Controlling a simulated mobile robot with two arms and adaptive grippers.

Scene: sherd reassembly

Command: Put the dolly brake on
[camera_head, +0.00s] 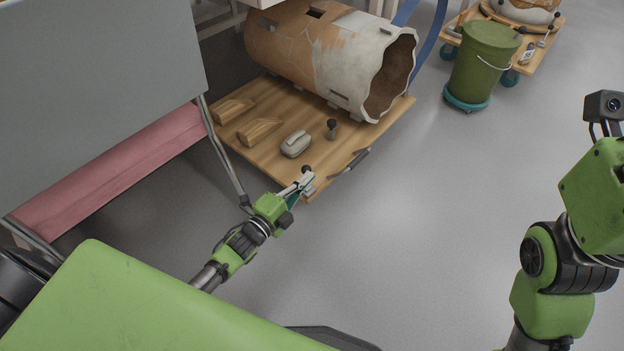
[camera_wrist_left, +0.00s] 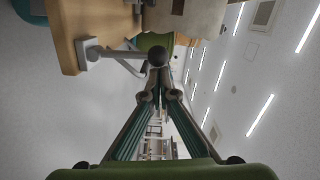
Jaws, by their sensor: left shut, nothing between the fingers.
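The dolly (camera_head: 232,143) is a low wooden platform at upper centre in the head view, and its board edge (camera_wrist_left: 62,35) shows at upper left in the wrist view. The brake lever (camera_wrist_left: 122,58) is a grey bar on a bracket at that edge, ending in a black ball knob (camera_wrist_left: 157,56). In the head view the knob (camera_head: 306,169) is at the near corner. My left gripper (camera_head: 303,184) is shut and empty, right by the lever. In the wrist view its fingertips (camera_wrist_left: 160,96) appear just below the knob; contact is unclear. My right gripper is out of view.
A large patched clay vessel (camera_head: 300,45) lies on the dolly with wooden wedges (camera_head: 260,131) and a pale device (camera_head: 296,144). A green bucket (camera_head: 483,58) and another dolly (camera_head: 546,58) stand upper right. A grey panel (camera_head: 95,85) is left.

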